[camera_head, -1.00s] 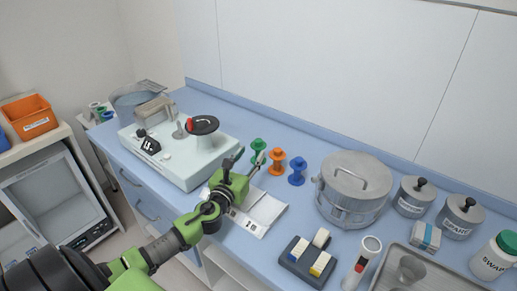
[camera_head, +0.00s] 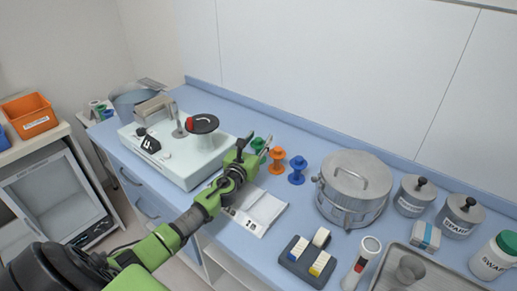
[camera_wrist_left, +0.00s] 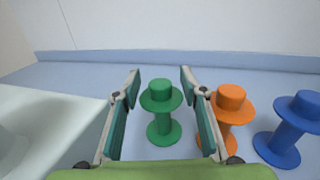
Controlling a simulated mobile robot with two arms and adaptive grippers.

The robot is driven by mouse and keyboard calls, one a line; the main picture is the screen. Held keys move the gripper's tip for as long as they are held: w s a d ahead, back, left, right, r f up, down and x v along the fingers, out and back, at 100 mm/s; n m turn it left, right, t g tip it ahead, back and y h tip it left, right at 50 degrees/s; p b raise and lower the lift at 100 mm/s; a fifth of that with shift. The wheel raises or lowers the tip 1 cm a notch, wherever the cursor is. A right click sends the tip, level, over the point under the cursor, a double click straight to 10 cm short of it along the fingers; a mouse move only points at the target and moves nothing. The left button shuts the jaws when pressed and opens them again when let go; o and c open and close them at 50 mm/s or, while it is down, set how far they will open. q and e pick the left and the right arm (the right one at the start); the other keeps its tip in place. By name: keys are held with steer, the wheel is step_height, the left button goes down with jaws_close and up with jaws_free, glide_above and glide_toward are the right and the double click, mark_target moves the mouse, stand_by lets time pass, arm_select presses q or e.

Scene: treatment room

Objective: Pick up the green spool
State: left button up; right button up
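The green spool (camera_wrist_left: 161,112) stands upright on the blue counter, between the two fingers of my left gripper (camera_wrist_left: 158,100) in the left wrist view. The fingers are apart, with visible gaps on both sides of the spool. In the head view the green spool (camera_head: 258,144) is partly hidden behind my left gripper (camera_head: 257,148), which points at it from the front left. My right gripper is in neither view.
An orange spool (camera_head: 277,160) stands close to the right of the green one, near my right-hand finger, and a blue spool (camera_head: 297,170) is beyond it. A pale machine (camera_head: 180,160) is on the left. A steel pot (camera_head: 352,186) is farther right. White packets (camera_head: 262,208) lie in front.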

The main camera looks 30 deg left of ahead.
arm_select(q)
jaws_close()
